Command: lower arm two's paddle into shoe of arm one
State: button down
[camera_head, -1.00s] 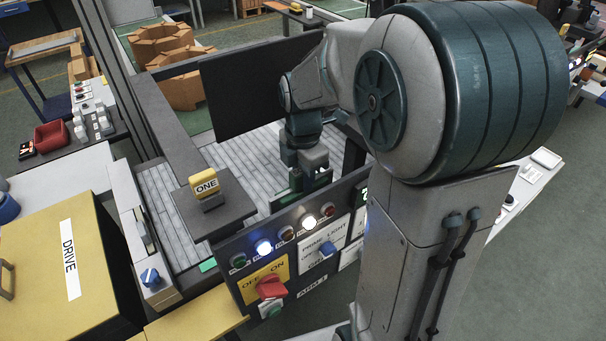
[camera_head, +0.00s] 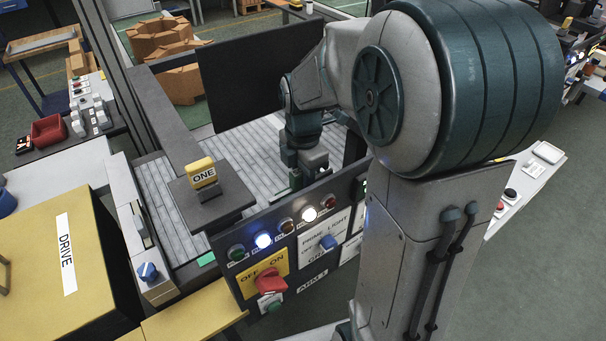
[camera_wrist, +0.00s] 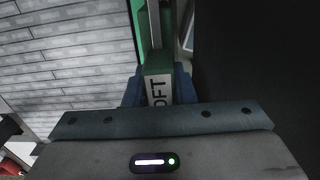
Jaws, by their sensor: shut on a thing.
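My gripper (camera_head: 308,160) hangs low over the grey slatted bed, behind the control panel. A narrow light strip runs along the green piece, beside a dark area at the right. I cannot tell whether this piece is arm two's paddle, or whether it touches anything below. A yellow sign marked ONE (camera_head: 203,174) stands on a dark grey block. I cannot make out the shoe; the panel hides the space below my gripper.
The control panel (camera_head: 296,250) marked ARM 1 has a red switch (camera_head: 270,281) and lit lamps. A black upright board (camera_head: 255,78) stands behind my gripper. A yellow cabinet marked DRIVE (camera_head: 40,285) is at the left. The slatted bed (camera_head: 240,150) has bare room left of my gripper.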

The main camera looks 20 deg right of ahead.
jog(key=shift+f+b, duration=0.65)
jog(key=shift+f, duration=0.35)
jog(key=c, duration=1.1)
grip_release()
notch_tip(320, 180, up, 14)
jog(key=shift+f, duration=0.1)
